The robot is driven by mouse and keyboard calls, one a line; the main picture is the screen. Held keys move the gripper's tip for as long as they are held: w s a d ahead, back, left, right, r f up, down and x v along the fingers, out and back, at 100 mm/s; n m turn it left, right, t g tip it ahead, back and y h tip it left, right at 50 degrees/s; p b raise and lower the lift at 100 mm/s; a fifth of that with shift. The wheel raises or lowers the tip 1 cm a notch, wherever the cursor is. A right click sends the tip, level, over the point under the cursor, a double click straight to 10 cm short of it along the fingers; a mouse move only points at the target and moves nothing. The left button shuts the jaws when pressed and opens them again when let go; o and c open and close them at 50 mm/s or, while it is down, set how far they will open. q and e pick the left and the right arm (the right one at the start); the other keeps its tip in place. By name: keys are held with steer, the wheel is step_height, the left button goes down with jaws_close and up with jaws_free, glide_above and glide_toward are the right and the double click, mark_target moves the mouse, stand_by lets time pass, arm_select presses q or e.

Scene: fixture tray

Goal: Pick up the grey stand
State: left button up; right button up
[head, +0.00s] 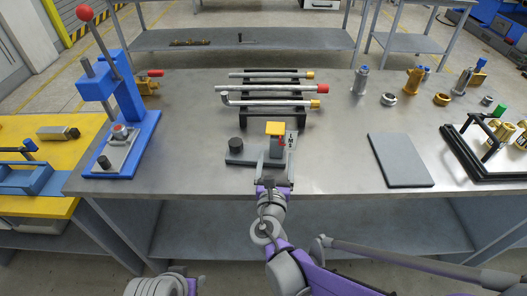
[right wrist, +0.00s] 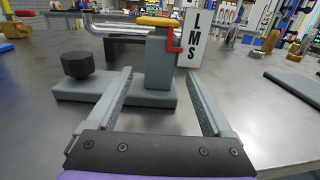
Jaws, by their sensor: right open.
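The grey stand (head: 241,157) is near the front edge of the metal table. It has a flat base, an upright grey block, a yellow top and a red lever on the block's right side. A black round knob rises from the base's left end. In the right wrist view the stand's upright block (right wrist: 158,64) is straight ahead, between the lines of the two fingers. My right gripper (head: 275,174) is open and empty, just in front of the stand; it also shows in the right wrist view (right wrist: 160,92). My left gripper is out of view.
A white LMS plate (right wrist: 193,38) stands right beside the block. Behind is a black rack (head: 270,117) with metal pipes. A blue press (head: 137,130) stands left, a flat grey plate (head: 400,160) lies right, and a black-framed tray (head: 463,163) is far right.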

mark_target(276, 153)
steer(key=w, duration=0.5)
steer(key=shift+w+d+f, duration=0.1)
steer(key=shift+d+f, duration=0.05)
steer(key=shift+d, duration=0.05)
jaws_close()
stand_by(1.1)
